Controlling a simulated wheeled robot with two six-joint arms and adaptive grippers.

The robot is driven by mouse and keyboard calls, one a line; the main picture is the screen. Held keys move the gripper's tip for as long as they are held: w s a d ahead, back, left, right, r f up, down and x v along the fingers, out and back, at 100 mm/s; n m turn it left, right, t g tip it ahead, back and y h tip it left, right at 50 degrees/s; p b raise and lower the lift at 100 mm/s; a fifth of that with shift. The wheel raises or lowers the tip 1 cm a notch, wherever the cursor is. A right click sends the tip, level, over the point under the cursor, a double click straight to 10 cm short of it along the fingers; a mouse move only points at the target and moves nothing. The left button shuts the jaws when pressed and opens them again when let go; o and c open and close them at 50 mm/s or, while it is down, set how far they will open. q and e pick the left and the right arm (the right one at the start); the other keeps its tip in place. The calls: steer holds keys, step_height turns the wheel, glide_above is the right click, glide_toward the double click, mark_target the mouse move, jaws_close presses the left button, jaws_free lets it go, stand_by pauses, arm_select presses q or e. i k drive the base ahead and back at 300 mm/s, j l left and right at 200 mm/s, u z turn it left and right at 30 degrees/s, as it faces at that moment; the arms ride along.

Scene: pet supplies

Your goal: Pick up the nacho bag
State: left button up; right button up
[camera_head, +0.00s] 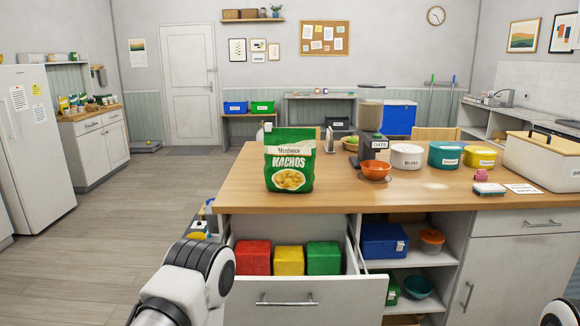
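The nacho bag (289,160) is a green pouch with a white band, the word NACHOS and a picture of chips. It stands upright near the left front of the wooden counter (240,190). My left arm (190,280) comes up at the lower left, in front of the counter and below the bag, apart from it. Its gripper fingers do not show. Only a small piece of my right arm (562,313) shows at the lower right corner; its gripper is out of view.
An open drawer (286,293) below the bag holds red, yellow and green blocks. Right of the bag stand a dispenser (370,115) labelled OATS, an orange bowl (374,169), several labelled tubs and a cream bin (544,160). The counter's left end is clear.

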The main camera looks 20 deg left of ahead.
mark_target(289, 155)
steer(key=i+j+z, duration=0.15)
steer(key=j+z, duration=0.15)
steer(key=j, duration=0.4)
steer(key=i+j+z, duration=0.1)
steer(key=j+z, duration=0.15)
steer(key=j, duration=0.45)
steer(key=j+z, duration=0.3)
steer(key=j, duration=0.4)
steer(key=j+z, duration=0.3)
steer(key=j, duration=0.45)
steer(key=k+j+z, duration=0.3)
steer(key=j, duration=0.35)
steer(key=i+j, duration=0.05)
steer(key=i, duration=0.05)
